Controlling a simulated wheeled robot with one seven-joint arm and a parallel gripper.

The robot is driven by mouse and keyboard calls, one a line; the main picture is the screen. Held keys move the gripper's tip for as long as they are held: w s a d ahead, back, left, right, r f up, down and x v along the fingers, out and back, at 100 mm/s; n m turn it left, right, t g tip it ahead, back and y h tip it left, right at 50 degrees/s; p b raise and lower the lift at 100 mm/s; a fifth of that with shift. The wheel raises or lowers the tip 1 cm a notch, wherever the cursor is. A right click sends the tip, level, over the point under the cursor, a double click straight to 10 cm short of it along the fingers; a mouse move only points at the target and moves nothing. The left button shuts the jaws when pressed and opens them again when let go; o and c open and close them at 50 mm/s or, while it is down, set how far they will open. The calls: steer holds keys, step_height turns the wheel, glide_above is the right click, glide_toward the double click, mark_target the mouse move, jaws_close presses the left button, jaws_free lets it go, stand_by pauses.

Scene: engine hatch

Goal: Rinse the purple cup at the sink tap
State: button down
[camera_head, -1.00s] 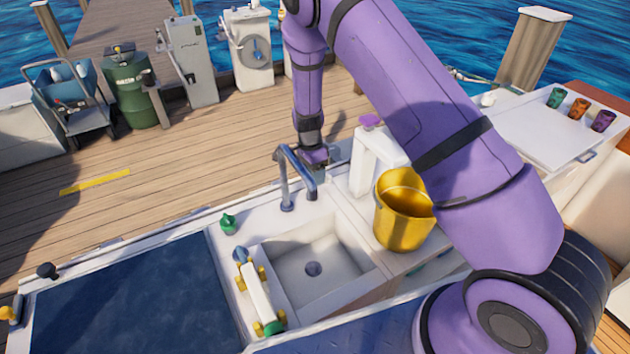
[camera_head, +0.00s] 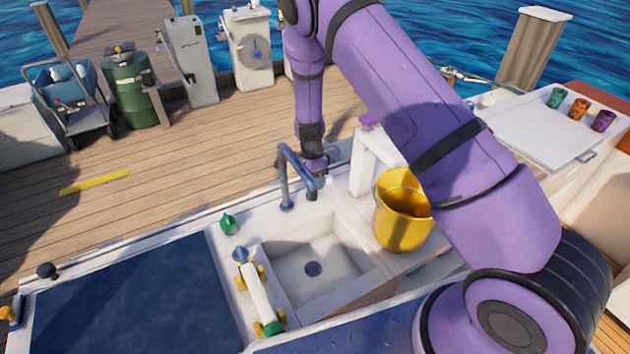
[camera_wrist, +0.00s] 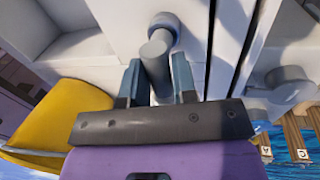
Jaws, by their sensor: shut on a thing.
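The purple cup (camera_head: 603,121) stands on the white counter at the far right, at the end of a row with a green and an orange cup. The blue-grey tap (camera_head: 287,180) rises behind the white sink (camera_head: 345,262). My gripper (camera_head: 318,176) is low beside the tap's spout, on its right. In the wrist view, my gripper (camera_wrist: 157,88) is shut on a grey cylindrical handle (camera_wrist: 155,50), whose far end meets a round blue-grey part. Whether this handle belongs to the tap cannot be told for sure. The fingertips are partly hidden in the head view.
A yellow bucket (camera_head: 402,222) stands right of the sink, close to my arm. A dark blue panel (camera_head: 135,295) fills the left front. My arm crosses above the right counter.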

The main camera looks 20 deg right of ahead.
steer(key=m, duration=0.3)
steer(key=shift+s+y, duration=0.3)
steer(key=c, duration=1)
jaws_free()
steer(key=shift+o, duration=0.2)
step_height(320, 180, up, 11)
steer(key=w, duration=0.2)
steer(key=shift+d+f, duration=0.15)
steer(key=shift+f, duration=0.05)
steer(key=shift+w, duration=0.1)
